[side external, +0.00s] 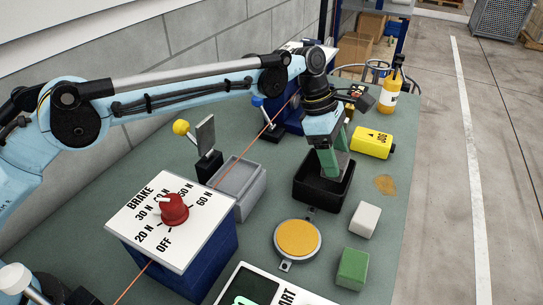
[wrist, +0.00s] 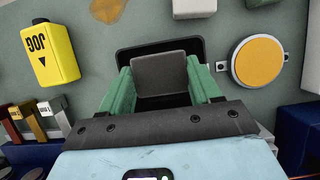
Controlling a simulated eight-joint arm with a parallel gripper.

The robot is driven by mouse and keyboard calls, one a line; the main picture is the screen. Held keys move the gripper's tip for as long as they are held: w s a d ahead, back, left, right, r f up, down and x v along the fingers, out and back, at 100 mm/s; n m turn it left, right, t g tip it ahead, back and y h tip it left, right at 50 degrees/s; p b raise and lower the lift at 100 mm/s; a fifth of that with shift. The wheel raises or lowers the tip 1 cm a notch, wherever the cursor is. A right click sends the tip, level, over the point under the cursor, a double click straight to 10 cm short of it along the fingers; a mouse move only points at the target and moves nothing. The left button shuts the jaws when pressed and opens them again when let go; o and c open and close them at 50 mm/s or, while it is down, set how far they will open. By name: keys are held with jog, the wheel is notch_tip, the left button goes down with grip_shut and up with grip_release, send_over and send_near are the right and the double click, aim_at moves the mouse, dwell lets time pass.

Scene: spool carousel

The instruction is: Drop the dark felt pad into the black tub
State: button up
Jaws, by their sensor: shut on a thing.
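My gripper (side external: 331,157) has green fingers and points down over the black tub (side external: 322,195). It is shut on the dark felt pad (wrist: 160,75), a grey-brown square that shows between the two fingers in the wrist view. In the side external view the pad (side external: 341,162) is partly hidden by the fingers. The tub's dark rim (wrist: 124,52) shows behind the pad in the wrist view. The pad is at or just above the tub's opening; I cannot tell whether it touches the tub.
A grey tray (side external: 240,187) stands left of the tub. A yellow JOG box (side external: 371,143) lies behind it to the right. A round orange pad (side external: 297,238), a white block (side external: 365,220) and a green block (side external: 352,269) are in front. The BRAKE dial box (side external: 172,222) stands front left.

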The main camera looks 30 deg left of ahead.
jog(key=shift+f, duration=0.6)
jog(key=o, duration=1.1)
jog(key=v, duration=1.2)
